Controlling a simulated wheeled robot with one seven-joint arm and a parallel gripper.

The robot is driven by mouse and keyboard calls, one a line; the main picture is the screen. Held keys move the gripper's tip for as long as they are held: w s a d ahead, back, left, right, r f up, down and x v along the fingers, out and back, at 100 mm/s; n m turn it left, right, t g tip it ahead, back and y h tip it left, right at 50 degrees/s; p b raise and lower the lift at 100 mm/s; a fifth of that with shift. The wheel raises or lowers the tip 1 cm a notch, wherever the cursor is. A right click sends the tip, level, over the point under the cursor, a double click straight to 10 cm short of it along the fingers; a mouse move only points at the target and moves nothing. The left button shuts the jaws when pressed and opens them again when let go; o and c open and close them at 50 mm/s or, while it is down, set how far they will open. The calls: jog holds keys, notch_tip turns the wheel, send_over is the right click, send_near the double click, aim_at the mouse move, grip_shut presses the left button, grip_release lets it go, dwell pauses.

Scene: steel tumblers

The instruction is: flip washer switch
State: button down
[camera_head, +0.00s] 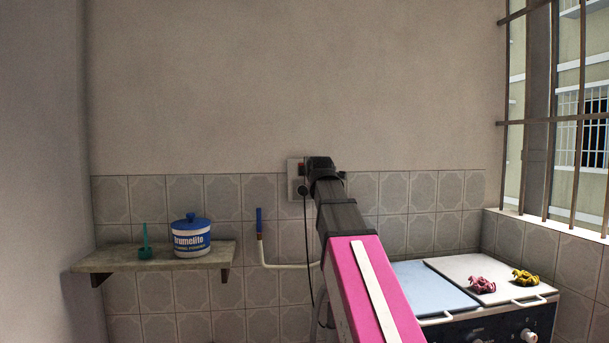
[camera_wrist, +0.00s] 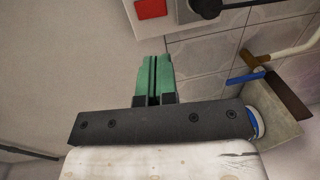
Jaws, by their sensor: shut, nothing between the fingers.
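The wall switch plate (camera_head: 293,178) is pale and fixed at the top edge of the tiles, partly covered by my arm in the head view. Its red switch (camera_wrist: 152,8) shows at the top of the wrist view, cut by the frame edge; whether it is on or off I cannot tell. A black plug (camera_wrist: 206,7) sits to its right in the plate. My gripper (camera_wrist: 155,58) has green fingertips, shut together and empty, pointing toward the wall below the red switch. They appear apart from it. In the head view the fingertips are hidden behind my wrist.
A washer (camera_head: 492,335) with a blue lid and a white lid stands at lower right, with pink and yellow cloths on top. A shelf (camera_head: 130,259) at left holds a tub (camera_head: 191,238) and a green scoop (camera_head: 145,247). A pipe with a blue tap (camera_head: 259,222) lies left of my arm.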

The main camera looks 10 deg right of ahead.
jog(key=w, duration=0.4)
jog(key=w+f, duration=0.1)
jog(key=w, duration=0.4)
jog(key=w+f, duration=0.1)
jog(key=w, duration=0.3)
jog(key=shift+w, duration=0.35)
jog(key=shift+w+t, duration=0.25)
jog(key=shift+t, duration=0.05)
jog(key=shift+s+f, duration=0.15)
jog(key=shift+s, duration=0.4)
jog(key=s+f, duration=0.1)
jog(key=s, duration=1.2)
jog(key=shift+f, duration=0.4)
